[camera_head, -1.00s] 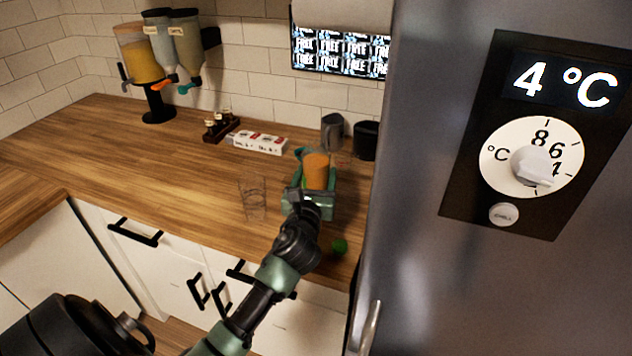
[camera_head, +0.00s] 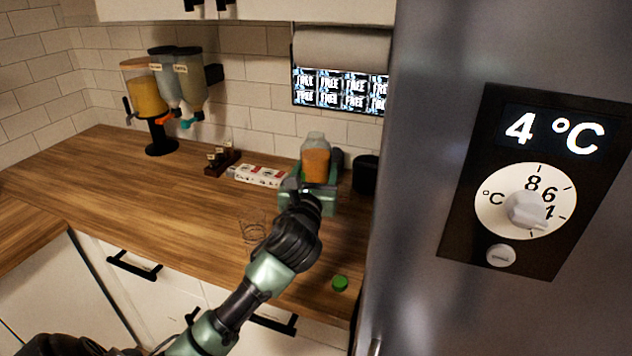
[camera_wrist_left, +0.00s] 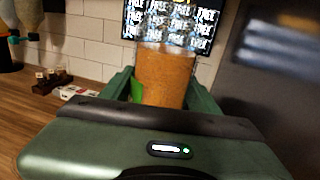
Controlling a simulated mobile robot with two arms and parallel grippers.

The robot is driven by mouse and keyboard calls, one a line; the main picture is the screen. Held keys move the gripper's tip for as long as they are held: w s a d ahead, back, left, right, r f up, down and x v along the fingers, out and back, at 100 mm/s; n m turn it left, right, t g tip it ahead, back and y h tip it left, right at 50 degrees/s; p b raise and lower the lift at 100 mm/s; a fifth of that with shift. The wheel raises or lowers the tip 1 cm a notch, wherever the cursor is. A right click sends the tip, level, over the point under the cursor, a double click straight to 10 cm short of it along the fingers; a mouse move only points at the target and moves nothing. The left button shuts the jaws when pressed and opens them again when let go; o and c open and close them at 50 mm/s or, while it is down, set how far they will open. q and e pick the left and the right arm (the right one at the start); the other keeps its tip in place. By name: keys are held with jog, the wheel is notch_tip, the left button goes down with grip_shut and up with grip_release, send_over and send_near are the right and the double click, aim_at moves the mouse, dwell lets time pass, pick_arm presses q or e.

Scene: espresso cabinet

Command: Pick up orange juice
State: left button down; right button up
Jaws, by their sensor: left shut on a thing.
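The orange juice (camera_head: 316,163) is a clear bottle with orange contents, upright at the right end of the counter near the fridge. My left gripper (camera_head: 314,184) is shut around its lower part, which the fingers hide. In the left wrist view the orange juice (camera_wrist_left: 163,78) stands between the two green fingers of the left gripper (camera_wrist_left: 163,93). The bottle seems lifted above the counter, but its base is hidden. My right gripper is not in view.
A green cap (camera_head: 340,283) lies by the counter's front edge. A clear glass (camera_head: 253,229) stands left of my arm. A white-and-red carton (camera_head: 260,175) and a dark cup (camera_head: 366,174) are behind. The fridge (camera_head: 425,200) bounds the right.

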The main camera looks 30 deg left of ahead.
aim_at(316, 157)
pick_arm(q)
jog(key=shift+r, duration=1.85)
